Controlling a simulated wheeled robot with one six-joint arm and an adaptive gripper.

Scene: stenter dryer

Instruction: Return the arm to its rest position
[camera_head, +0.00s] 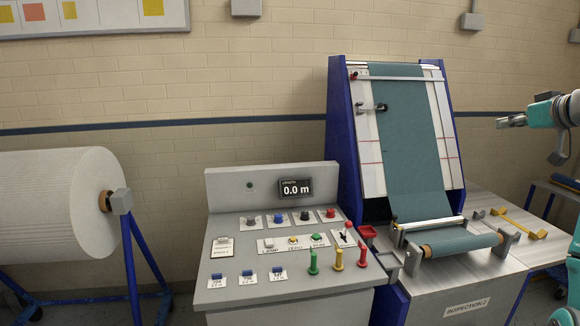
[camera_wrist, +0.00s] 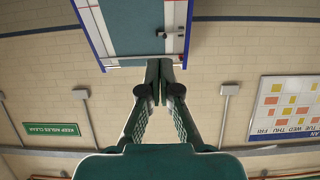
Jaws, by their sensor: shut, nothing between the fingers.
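My gripper (camera_head: 512,122) is at the right edge of the head view, raised in the air to the right of the inspection frame. It points left and touches nothing. In the wrist view my gripper (camera_wrist: 159,66) has its fingertips together with nothing between them. The wrist view is upside down and shows the top of the inspection frame (camera_wrist: 118,22) beyond the fingers. Most of my arm is cut off by the right edge of the head view.
A control console (camera_head: 290,298) with buttons, levers and a 0.0 m display (camera_head: 296,188) stands in the middle. The inspection machine (camera_head: 342,130) carries teal fabric (camera_head: 410,140). A white roll (camera_head: 60,205) on a blue stand is at left. The air around my gripper looks free.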

